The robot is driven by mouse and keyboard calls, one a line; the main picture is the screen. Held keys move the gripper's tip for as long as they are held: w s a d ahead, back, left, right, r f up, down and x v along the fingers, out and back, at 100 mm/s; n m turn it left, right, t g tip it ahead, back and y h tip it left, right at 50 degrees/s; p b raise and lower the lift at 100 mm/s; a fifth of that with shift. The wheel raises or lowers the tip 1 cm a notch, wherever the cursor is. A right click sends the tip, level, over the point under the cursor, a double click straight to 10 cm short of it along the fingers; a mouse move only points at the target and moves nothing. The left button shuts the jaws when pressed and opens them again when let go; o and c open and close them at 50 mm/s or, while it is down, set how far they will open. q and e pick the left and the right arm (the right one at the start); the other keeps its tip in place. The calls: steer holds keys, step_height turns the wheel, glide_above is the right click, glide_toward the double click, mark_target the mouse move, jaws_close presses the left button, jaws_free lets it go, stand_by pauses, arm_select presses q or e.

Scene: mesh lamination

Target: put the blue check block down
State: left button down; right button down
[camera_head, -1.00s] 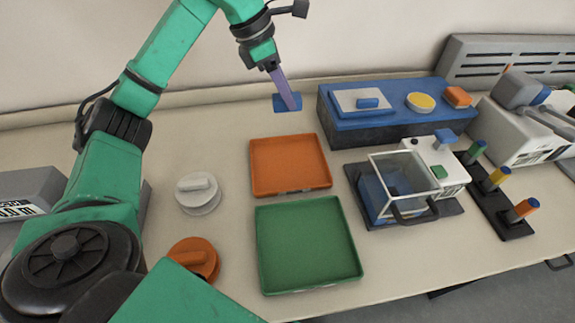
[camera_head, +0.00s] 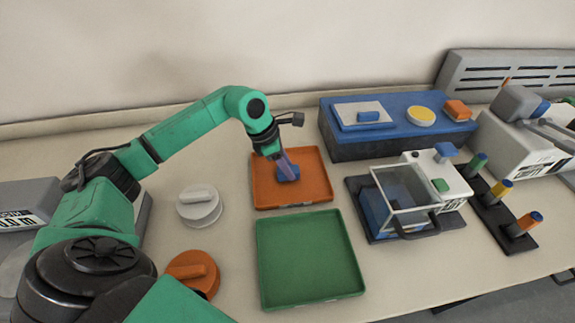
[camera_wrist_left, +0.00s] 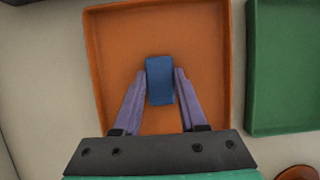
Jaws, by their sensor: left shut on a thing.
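The blue check block (camera_head: 290,175) is over the orange tray (camera_head: 315,192). My left gripper (camera_head: 285,168) points down with its purple fingers at the block's sides, shut on it. In the left wrist view the block (camera_wrist_left: 160,82) lies between the fingertips, with the orange tray floor (camera_wrist_left: 200,40) behind it. Whether the block touches the tray floor is hard to tell. My right gripper is not in view.
A green tray (camera_head: 310,262) lies in front of the orange one. White (camera_head: 199,207) and orange (camera_head: 193,272) knobbed discs are at left. A blue-topped box (camera_head: 390,130), a glass-sided device (camera_head: 405,190) and a rack of colored handles (camera_head: 500,210) stand at right.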

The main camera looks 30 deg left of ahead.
arm_select(q)
steer(key=shift+c, duration=2.3)
jaws_free()
steer(key=shift+f, duration=0.1)
steer(key=shift+r, duration=0.3)
steer(key=shift+a+r, duration=0.15)
steer(key=shift+r, duration=0.15)
steer(key=b+v, duration=0.1)
steer(key=v, duration=1)
steer(key=shift+s, duration=0.2)
